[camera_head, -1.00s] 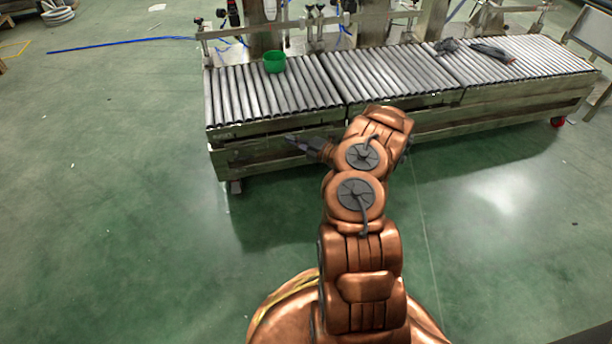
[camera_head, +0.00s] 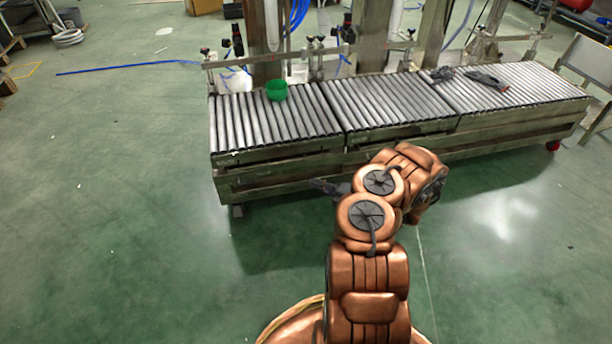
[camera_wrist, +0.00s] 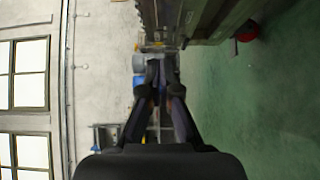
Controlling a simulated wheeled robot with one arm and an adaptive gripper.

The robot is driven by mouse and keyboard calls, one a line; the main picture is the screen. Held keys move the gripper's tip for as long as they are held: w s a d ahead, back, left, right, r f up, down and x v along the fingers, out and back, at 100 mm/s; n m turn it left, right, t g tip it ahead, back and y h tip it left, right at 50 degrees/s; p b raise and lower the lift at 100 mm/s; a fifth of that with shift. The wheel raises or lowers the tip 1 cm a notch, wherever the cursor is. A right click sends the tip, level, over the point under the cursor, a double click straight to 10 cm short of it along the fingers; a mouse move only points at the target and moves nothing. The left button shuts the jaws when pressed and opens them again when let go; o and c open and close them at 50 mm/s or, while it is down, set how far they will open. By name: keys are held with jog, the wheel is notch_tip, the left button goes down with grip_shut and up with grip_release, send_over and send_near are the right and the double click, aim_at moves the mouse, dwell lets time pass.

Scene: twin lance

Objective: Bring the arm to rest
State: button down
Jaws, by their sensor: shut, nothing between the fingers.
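My arm is copper-coloured and reaches up the middle of the head view, bent at its joints. My gripper (camera_head: 328,187) is a small dark shape at the arm's left side, in front of the conveyor's near side. In the wrist view my gripper (camera_wrist: 160,75) shows two dark fingers that run together towards their tips. They are shut and nothing is between them. Some of the wrist is hidden behind the arm's joints in the head view.
A roller conveyor (camera_head: 395,138) stands across the floor beyond my arm. A grey panel (camera_head: 588,62) stands at the right. The green floor (camera_head: 110,230) at left is clear.

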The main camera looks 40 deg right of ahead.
jog(key=shift+s+d, duration=0.25)
jog(key=shift+s, duration=0.35)
jog(key=shift+r, duration=0.1)
